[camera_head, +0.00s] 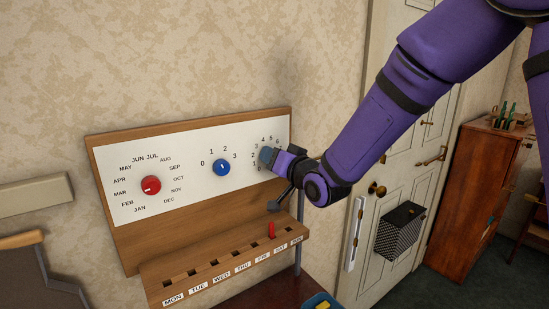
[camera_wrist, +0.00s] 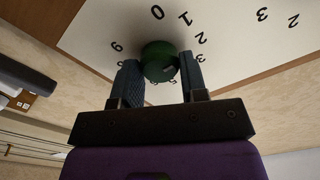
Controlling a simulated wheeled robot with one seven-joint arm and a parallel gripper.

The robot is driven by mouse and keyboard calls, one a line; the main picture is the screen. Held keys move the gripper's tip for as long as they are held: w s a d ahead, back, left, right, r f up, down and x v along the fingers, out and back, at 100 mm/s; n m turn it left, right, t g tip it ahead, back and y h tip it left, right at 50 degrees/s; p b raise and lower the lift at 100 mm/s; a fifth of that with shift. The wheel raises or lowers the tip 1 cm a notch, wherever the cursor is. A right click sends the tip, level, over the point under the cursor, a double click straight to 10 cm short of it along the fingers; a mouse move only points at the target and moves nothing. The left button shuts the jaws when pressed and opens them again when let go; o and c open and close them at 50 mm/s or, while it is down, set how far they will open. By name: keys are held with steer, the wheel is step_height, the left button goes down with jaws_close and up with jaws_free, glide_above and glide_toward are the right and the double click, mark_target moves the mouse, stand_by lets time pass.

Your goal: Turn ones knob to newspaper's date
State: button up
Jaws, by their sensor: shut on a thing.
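The green ones knob (camera_wrist: 158,60) sits on the white dial panel, inside a ring of digits, at the top middle of the wrist view. My gripper (camera_head: 267,156) is at the right end of the panel and hides this knob in the head view. In the wrist view its two blue-grey fingers are on either side of the knob, shut on it. A light pointer mark shows on the knob's face, but I cannot tell which digit it points to. No newspaper shows in either view.
The wooden board (camera_head: 120,250) also carries a red month knob (camera_head: 151,185) and a blue knob (camera_head: 221,167) marked 0 to 3. A red peg (camera_head: 271,230) stands in the weekday shelf below my gripper. A door (camera_head: 400,120) is at the right.

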steer(key=shift+m, duration=0.8)
steer(key=o, duration=0.9)
steer(key=v, duration=1.1)
steer(key=shift+w, duration=0.1)
